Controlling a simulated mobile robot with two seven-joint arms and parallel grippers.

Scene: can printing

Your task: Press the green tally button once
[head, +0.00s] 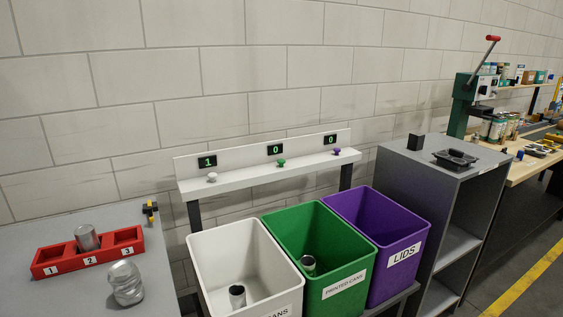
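The green tally button (281,162) sits on a white shelf (255,172) above the bins, under a small display (275,149) that reads 0. A white button (212,177) is to its left, under a display (207,162) reading 1. A purple button (337,151) is to its right, under a display (331,139) reading 0. Neither of my grippers shows in the head view.
White, green and purple bins (371,210) stand below the shelf; the white and green ones each hold a can. A red numbered tray (45,263) with a can in it and another can (126,283) are on the left table. A grey cabinet (398,165) stands at right.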

